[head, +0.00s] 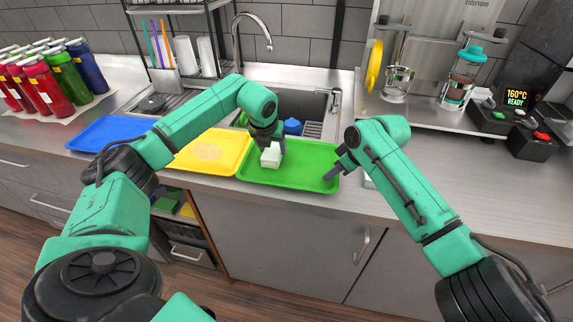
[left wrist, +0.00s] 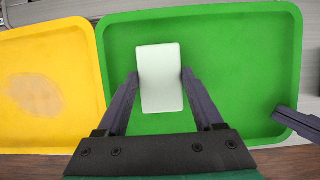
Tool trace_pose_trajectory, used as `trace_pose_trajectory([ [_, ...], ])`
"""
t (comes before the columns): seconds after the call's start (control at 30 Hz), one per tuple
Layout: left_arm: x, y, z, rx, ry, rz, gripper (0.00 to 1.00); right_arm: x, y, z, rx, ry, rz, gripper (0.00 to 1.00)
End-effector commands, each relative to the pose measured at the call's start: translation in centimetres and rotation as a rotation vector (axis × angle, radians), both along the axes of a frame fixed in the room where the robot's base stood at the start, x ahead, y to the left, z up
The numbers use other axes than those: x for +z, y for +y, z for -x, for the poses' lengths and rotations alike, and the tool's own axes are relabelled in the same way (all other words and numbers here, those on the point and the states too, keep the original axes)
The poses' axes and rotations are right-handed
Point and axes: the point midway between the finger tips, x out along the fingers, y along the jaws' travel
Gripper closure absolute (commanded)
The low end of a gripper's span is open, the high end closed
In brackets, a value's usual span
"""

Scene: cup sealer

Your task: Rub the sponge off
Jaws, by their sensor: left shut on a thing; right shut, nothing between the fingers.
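A pale whitish-green sponge (head: 271,155) is at the left part of the green tray (head: 310,185). My left gripper (head: 272,143) is shut on it. In the left wrist view the sponge (left wrist: 160,78) sits between the two fingers, over the green tray (left wrist: 230,60). I cannot tell whether the sponge touches the tray. My right gripper (head: 332,172) is shut and empty over the tray's right edge. Its tip also shows in the left wrist view (left wrist: 290,118).
A yellow tray (head: 232,150) with a tan stain (head: 206,152) lies to the left. A blue tray (head: 105,134) lies beyond it. The sink (head: 300,105) is behind. Several colored bottles (head: 65,75) stand at the far left. Counter to the right is mostly clear.

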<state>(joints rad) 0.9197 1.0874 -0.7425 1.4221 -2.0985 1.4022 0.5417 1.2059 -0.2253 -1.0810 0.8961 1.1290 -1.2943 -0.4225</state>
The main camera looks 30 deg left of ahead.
Motion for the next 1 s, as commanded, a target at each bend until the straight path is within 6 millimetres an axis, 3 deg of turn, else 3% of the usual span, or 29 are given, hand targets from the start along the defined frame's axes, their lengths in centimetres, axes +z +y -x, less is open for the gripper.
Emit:
trace_pose_trajectory([
  [0.3, 0.0, 3.7, 1.5, 0.002, 0.005, -0.003, 0.76, 0.0, 0.0, 0.0, 0.0, 0.0, 0.0, 1.0],
  [0.73, 0.2, 3.7, 1.4, 0.001, 0.002, -0.001, 0.76, 0.0, 0.0, 0.0, 0.0, 0.0, 0.0, 1.0],
  [1.0, 3.9, 3.7, 1.3, 0.001, -0.003, -0.001, 0.76, 0.0, 0.0, 0.0, 0.0, 0.0, 0.0, 1.0],
])
